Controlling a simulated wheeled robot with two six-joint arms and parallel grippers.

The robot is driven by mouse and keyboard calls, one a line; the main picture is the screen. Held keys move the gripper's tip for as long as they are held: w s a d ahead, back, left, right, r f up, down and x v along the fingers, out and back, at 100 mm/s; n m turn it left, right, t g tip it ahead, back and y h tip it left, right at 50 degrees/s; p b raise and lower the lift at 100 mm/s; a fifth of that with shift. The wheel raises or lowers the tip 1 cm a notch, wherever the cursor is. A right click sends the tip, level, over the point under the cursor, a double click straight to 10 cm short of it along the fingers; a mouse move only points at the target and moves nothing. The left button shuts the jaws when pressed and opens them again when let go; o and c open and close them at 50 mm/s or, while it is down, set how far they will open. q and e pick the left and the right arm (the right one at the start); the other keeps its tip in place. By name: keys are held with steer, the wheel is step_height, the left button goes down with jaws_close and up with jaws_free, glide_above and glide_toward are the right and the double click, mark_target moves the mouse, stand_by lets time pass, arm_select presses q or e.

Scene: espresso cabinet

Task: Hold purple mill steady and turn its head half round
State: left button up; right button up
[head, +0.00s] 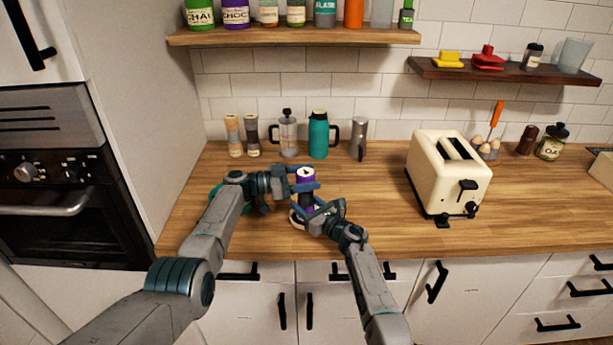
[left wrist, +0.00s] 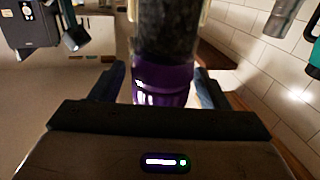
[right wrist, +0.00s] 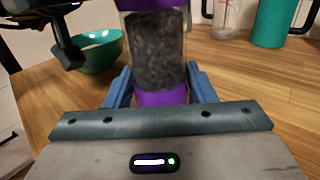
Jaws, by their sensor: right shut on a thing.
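The purple mill (head: 305,173) stands upright near the counter's front edge, with a clear middle full of dark grains (right wrist: 155,50). My left gripper (head: 304,182) is open at its purple head, one finger on each side. In the left wrist view the head (left wrist: 163,84) lies between the fingers, with small gaps. My right gripper (right wrist: 161,92) is shut on the mill's purple base (right wrist: 160,98), lower down. In the head view my right gripper (head: 318,213) hides much of the lower mill.
A teal bowl (right wrist: 98,52) stands close by, partly behind my left arm in the head view. A cream toaster (head: 449,176) stands to the right. Shakers, a French press (head: 287,137), a teal flask (head: 318,136) and a grey jug (head: 358,138) line the wall.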

arm_select(q)
steer(key=shift+r, duration=0.15)
steer(key=v, duration=1.2)
steer(key=w+d+n+t, duration=0.1)
steer(key=d, duration=0.2)
steer(key=d+n+t+y, duration=0.1)
steer(key=d+t, duration=0.1)
steer(key=d, duration=0.2)
steer(key=w+d+n+t+y, duration=0.1)
steer(key=d+t, duration=0.1)
steer(key=d, duration=0.2)
steer(key=shift+w+d+r+n, duration=0.25)
steer(key=shift+w+r+n, duration=0.05)
steer(key=shift+r, duration=0.1)
stand_by(0.3)
steer(key=shift+c, duration=0.2)
